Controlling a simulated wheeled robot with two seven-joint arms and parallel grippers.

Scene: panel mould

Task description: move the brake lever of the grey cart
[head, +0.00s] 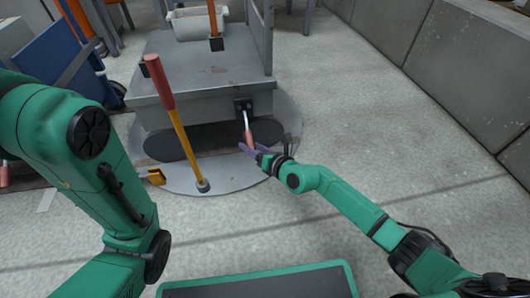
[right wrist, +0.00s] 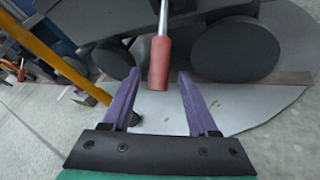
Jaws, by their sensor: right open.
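The grey cart (head: 185,95) stands on a round grey plate. Its brake lever (head: 247,128) hangs down from a dark bracket on the cart's near side, a metal rod ending in a reddish grip. In the right wrist view the lever's reddish grip (right wrist: 159,64) lies between the purple fingertips of my right gripper (right wrist: 158,76), with gaps on both sides. In the head view my right gripper (head: 251,150) is at the lever's lower end, open. My left arm comes in from the left, but its gripper is out of view.
A tall yellow lever with a red handle (head: 160,82) stands left of the brake lever, on the round plate (head: 285,115). A white bin (head: 200,22) sits on the cart. Concrete blocks (head: 470,65) line the right side. The floor between is clear.

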